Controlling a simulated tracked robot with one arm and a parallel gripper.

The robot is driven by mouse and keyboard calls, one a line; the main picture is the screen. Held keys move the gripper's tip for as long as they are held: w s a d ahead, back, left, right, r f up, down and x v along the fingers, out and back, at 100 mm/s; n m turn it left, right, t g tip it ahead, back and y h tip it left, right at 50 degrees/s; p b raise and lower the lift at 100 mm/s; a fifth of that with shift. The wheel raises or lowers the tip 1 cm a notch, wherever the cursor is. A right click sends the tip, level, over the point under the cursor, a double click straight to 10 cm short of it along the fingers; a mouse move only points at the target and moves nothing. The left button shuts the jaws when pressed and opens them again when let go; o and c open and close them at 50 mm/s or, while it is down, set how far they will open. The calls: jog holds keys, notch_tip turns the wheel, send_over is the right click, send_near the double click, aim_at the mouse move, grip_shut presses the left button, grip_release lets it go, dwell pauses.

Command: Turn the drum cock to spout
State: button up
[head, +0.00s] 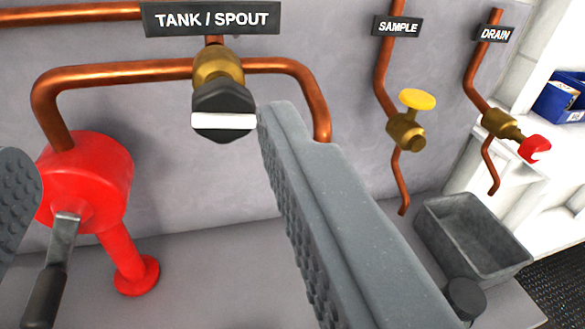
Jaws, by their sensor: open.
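A brass cock with a black faceted knob (223,105) sits on the copper pipe under a black sign reading "TANK / SPOUT" (211,18). A white bar across the knob's face lies level, left to right. No sign in view reads "drum". My gripper (148,135) is open, with its grey left finger at the left edge and its right finger large in the middle. The knob shows between the fingers, close beside the right fingertip. I cannot tell whether they touch. Nothing is held.
A red pump body (95,170) with a crank stands at left, behind the left finger. To the right are a yellow-handled cock (416,100) under "SAMPLE" and a red-handled cock (535,148) under "DRAIN". A grey open tray (427,222) stands below them.

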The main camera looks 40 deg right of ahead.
send_near(226, 124)
jog(key=b+x, duration=0.1)
jog(key=x, duration=1.1)
dwell(0.4)
jog(key=c, duration=1)
